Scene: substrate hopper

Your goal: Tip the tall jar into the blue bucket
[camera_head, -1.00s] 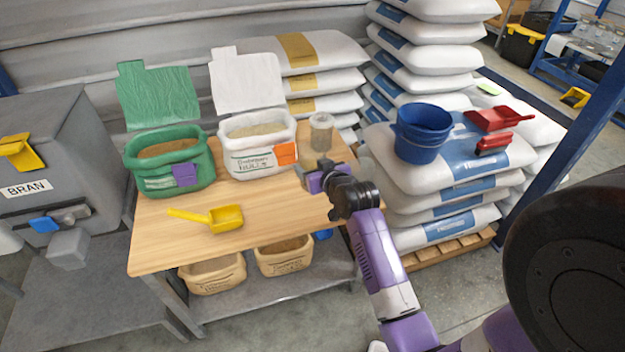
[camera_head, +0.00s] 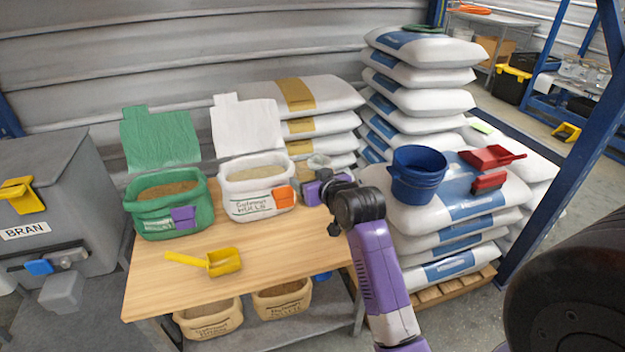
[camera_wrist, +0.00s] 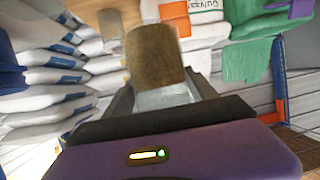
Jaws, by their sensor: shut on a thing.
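The tall jar shows in the wrist view as a clear jar (camera_wrist: 155,58) filled with brown material, held between the two fingers. In the head view only the top of the jar (camera_head: 318,161) shows above my gripper (camera_head: 308,186), which hides most of it. My gripper (camera_wrist: 160,88) is shut on the jar at the back right of the wooden table. I cannot tell whether the jar's base touches the table. The blue bucket (camera_head: 418,178) stands upright on the stacked white sacks to the right of the jar, apart from it.
A white open bag (camera_head: 250,205) stands just left of my gripper, with a green open bag (camera_head: 170,225) beyond. A yellow scoop (camera_head: 222,262) lies on the table (camera_head: 170,290). A red scoop (camera_head: 490,157) and red brush (camera_head: 489,181) lie right of the bucket. A blue post (camera_head: 545,185) rises farther right.

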